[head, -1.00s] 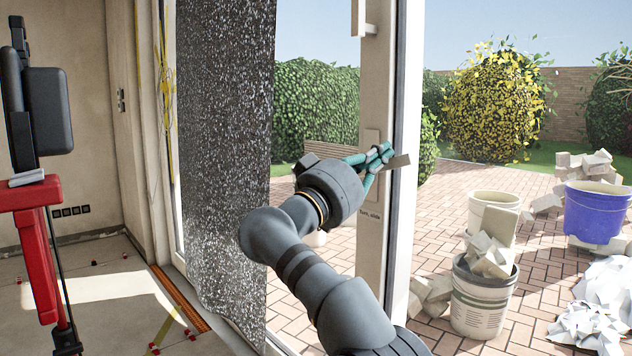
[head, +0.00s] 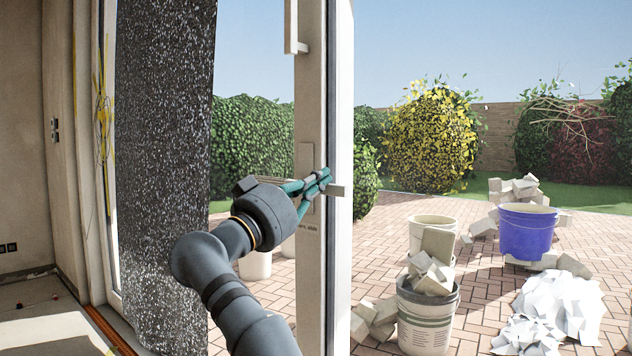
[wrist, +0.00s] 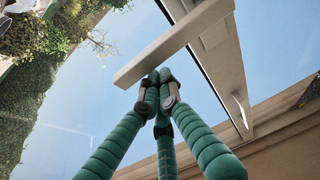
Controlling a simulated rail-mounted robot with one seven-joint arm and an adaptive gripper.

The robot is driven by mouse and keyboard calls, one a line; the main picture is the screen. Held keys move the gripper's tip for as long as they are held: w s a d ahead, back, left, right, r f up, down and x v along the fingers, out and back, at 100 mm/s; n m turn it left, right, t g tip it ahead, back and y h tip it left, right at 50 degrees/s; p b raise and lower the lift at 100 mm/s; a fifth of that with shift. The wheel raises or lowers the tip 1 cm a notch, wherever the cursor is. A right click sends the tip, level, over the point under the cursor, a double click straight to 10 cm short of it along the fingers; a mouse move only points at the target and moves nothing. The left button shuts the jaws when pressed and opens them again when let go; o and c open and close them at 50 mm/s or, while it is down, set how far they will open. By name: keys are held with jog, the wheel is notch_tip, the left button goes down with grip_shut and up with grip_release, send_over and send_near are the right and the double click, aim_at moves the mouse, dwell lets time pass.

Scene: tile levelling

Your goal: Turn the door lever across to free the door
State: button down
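The door lever (head: 339,190) is a short pale bar on the door's pale upright stile (head: 310,265). It sticks out level to the right in the head view. My gripper (head: 325,176) has teal ribbed fingers and is at the lever, overlapping its inner part. In the wrist view the lever (wrist: 170,42) runs slantwise from its backplate, and my fingertips (wrist: 157,80) are drawn together against or very near its lower edge. I see no lever between the fingers there. Exact contact is hard to tell.
A speckled dark sheet (head: 160,170) hangs left of the stile. A pale vertical handle (head: 291,25) sits higher on the stile.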

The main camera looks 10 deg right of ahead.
jog(key=shift+r, duration=0.1)
notch_tip(320, 180, up, 4)
jog(key=p, duration=0.4)
jog(key=b+v, duration=0.3)
jog(key=v, duration=0.7)
jog(key=shift+w, duration=0.15)
